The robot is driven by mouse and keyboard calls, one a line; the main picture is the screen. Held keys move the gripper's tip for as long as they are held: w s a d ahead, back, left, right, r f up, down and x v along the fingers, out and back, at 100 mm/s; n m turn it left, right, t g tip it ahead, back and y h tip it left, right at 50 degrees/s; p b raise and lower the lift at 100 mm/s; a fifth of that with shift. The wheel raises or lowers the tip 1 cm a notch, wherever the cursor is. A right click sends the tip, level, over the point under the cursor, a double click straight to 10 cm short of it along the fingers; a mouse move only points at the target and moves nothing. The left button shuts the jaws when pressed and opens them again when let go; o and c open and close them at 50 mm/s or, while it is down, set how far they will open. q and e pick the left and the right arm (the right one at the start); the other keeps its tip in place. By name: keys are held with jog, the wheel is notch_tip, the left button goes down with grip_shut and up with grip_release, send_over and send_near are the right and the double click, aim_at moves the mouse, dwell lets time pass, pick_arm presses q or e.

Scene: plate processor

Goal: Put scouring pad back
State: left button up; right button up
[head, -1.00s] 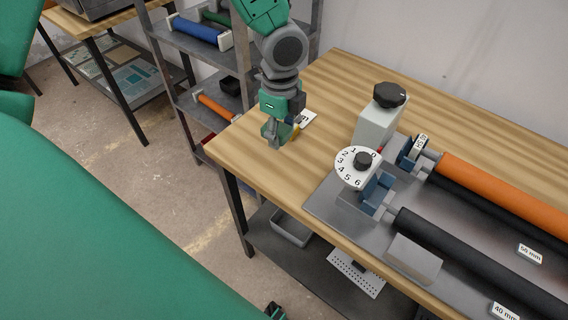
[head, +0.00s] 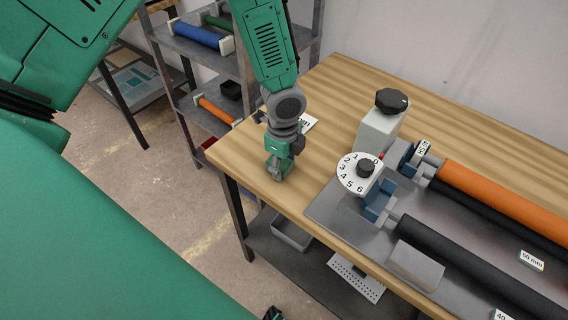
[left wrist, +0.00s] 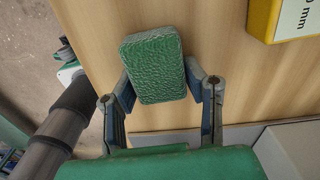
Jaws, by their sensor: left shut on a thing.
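The scouring pad (left wrist: 152,66) is a green, rough-faced block. In the left wrist view it sits between the two fingers of my left gripper (left wrist: 158,82), which is shut on it, with bare wooden table top behind it. In the head view my left gripper (head: 277,172) is over the left end of the wooden workbench (head: 345,85), close to its front edge; the pad is hard to make out there. I cannot tell whether the pad touches the table. My right gripper is not clearly in view.
A yellow block with a white label (left wrist: 292,18) lies near the pad. The processor with its numbered dial (head: 352,172) and rollers (head: 505,195) fills the right side. A grey tray (head: 292,232) and a perforated plate (head: 357,276) are on the lower shelf. A rack (head: 205,60) stands behind.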

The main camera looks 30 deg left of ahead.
pick_arm(q)
jog(key=shift+d, duration=0.45)
jog(key=shift+d+f, duration=0.2)
jog(key=shift+d, duration=0.4)
jog(key=shift+s+a+f, duration=0.15)
jog(key=shift+s+a, duration=0.05)
jog(key=shift+s, duration=0.05)
jog(key=o, duration=1.1)
jog(key=shift+a, duration=0.15)
jog(key=shift+o, duration=1.1)
jog(key=shift+a+f, duration=0.15)
jog(key=shift+w+a+f, duration=0.1)
jog(key=shift+a, duration=0.05)
pick_arm(e)
jog(key=shift+d+f, duration=0.35)
jog(key=shift+d, duration=0.2)
pick_arm(q)
jog(key=shift+b, duration=0.3)
